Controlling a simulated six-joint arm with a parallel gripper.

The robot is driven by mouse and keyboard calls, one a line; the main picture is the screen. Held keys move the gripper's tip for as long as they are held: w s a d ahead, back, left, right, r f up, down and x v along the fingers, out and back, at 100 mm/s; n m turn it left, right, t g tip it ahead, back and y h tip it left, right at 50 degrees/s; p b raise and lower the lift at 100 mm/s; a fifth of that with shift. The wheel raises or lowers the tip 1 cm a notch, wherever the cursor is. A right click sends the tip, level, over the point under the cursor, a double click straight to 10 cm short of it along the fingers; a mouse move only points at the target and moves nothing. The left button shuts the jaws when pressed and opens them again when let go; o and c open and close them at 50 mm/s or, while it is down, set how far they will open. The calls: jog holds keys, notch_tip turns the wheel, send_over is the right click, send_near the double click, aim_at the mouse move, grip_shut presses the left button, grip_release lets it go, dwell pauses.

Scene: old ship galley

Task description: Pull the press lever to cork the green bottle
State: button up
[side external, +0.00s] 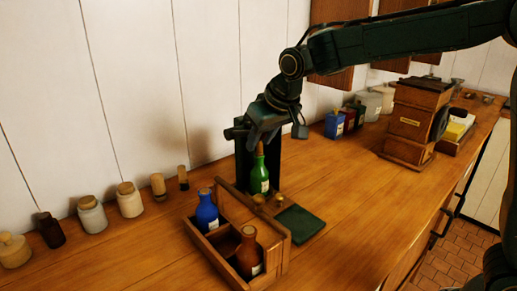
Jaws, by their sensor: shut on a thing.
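The green bottle (260,179) stands upright in front of the dark press (243,163), with its neck under the press's upper part. My gripper (259,138) reaches down over the top of the press, just above the bottle's neck. It is shut on the press lever, which is mostly hidden behind the fingers and the dark press head. Whether a cork sits in the bottle's mouth is hard to tell at this size.
A wooden crate (283,256) in front holds a blue bottle (207,211) and a brown bottle (248,252). A dark green pad (299,223) lies right of it. Jars (130,200) line the wall at left. A wooden box (410,120) stands at right. The counter between is clear.

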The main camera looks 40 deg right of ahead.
jog(key=shift+s+f, duration=0.15)
jog(key=shift+f, duration=0.15)
jog(key=shift+s+f, duration=0.25)
jog(key=shift+f, duration=1.6)
jog(key=shift+r, duration=0.15)
jog(key=shift+w+r, duration=0.25)
jog(key=shift+r, duration=0.6)
jog(key=shift+w+r, duration=0.2)
jog(key=shift+r, duration=0.6)
